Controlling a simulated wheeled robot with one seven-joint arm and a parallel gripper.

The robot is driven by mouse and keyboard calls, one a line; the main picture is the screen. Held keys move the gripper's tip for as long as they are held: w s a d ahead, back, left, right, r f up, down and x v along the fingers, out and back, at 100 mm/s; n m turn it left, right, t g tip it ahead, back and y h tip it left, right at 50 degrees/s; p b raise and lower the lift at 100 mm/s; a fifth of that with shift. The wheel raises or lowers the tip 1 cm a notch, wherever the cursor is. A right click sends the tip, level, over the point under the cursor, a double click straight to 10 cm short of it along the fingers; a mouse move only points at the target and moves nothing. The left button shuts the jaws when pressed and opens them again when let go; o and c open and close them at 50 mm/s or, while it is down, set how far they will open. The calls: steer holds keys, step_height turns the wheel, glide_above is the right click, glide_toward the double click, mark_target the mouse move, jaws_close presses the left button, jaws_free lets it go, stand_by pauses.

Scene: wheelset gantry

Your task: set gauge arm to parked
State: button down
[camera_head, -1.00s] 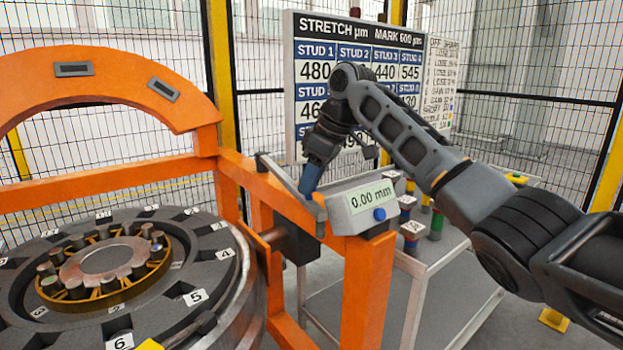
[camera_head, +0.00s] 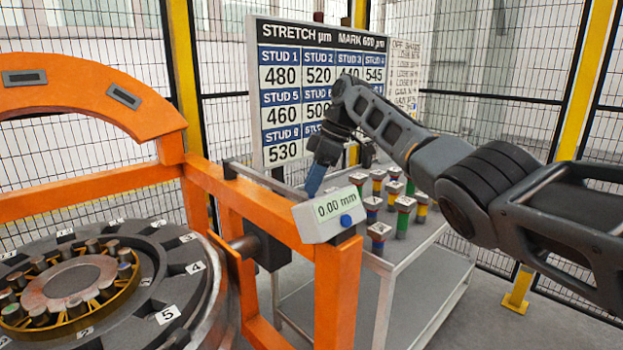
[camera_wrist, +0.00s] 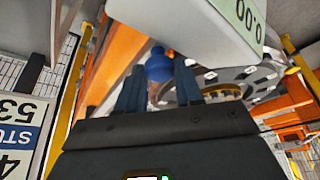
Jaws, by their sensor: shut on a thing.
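The gauge arm (camera_head: 265,181) is a grey bar on the orange gantry, reaching from an upright piece at its far left toward the grey readout box (camera_head: 318,222). The box shows 0.00 mm and has a blue button. My gripper (camera_head: 314,188) points down behind the box, by the near end of the bar.
The orange gantry (camera_head: 335,290) stands over a wheelset (camera_head: 130,255) with numbered studs. A grey trolley (camera_head: 425,245) with several coloured sockets stands behind it at right. A stretch board (camera_head: 277,150) and mesh fence are at the back.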

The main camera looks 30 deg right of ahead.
steer(key=shift+w+d+r, duration=0.1)
steer(key=shift+d+r, duration=0.05)
steer(key=shift+d, duration=0.25)
steer(key=c, duration=0.9)
jaws_free()
steer(key=shift+d, duration=0.1)
steer(key=shift+o, duration=0.7)
steer(key=b+v, duration=0.1)
steer(key=v, duration=0.6)
steer(key=shift+r, duration=0.3)
